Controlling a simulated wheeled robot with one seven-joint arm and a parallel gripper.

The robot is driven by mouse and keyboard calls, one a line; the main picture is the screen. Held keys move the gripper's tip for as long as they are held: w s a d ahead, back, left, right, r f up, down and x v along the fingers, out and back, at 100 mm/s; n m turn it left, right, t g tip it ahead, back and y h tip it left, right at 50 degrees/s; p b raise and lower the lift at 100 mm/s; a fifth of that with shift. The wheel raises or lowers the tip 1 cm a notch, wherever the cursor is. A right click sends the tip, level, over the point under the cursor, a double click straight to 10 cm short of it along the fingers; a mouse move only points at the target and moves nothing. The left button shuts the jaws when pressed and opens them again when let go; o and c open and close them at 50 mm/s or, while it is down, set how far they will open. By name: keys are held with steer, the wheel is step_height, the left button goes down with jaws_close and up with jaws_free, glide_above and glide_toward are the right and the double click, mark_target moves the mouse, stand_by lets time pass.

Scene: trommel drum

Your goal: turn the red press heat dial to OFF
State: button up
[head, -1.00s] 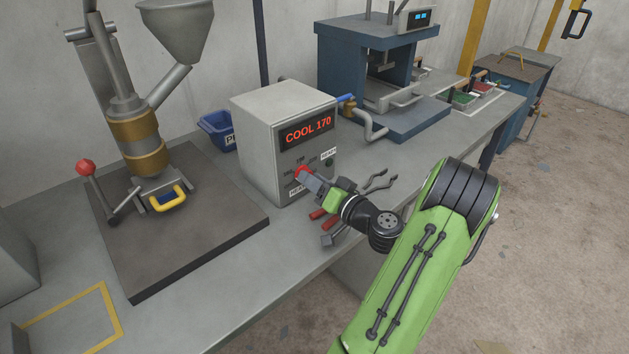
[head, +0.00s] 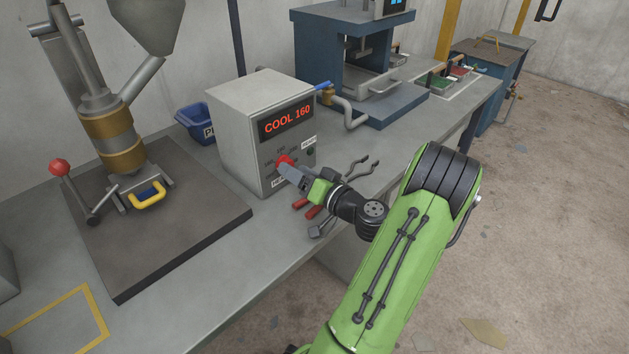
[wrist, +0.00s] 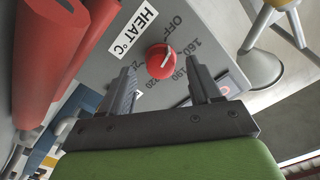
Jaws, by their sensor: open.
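The red heat dial (head: 284,160) is on the front of the grey control box (head: 240,140). In the wrist view, the dial (wrist: 160,61) has a white pointer line aimed up and right, close to the OFF mark (wrist: 176,25) and past the 160 mark (wrist: 184,52). The box display (head: 287,122) reads COOL 160. My gripper (head: 286,169) is in front of the dial. In the wrist view, my gripper (wrist: 160,72) is open, with one finger on either side of the dial and a visible gap to it. The head view partly hides the lower dial.
Red-handled tools (head: 307,207) lie on the bench below my gripper. A blue bin (head: 194,122) stands left behind the box. A blue press (head: 352,60) stands to the right. A dark plate (head: 170,240) with a hopper machine is at left.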

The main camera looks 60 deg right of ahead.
steer(key=p+v, duration=0.1)
steer(key=v, duration=1.4)
steer(key=shift+p, duration=0.35)
steer(key=shift+r, duration=0.1)
steer(key=w+d+m+p, duration=0.1)
steer(key=w+p, duration=0.1)
steer(key=w, duration=0.3)
steer(key=w+d+m+p, duration=0.1)
steer(key=w+m+p, duration=0.1)
steer(key=w, duration=0.4)
steer(key=w+d+m+p, duration=0.1)
steer(key=w+m+p, duration=0.1)
steer(key=w+p, duration=0.2)
steer(key=shift+x, duration=0.75)
steer(key=shift+d, duration=0.1)
steer(key=shift+c, duration=0.4)
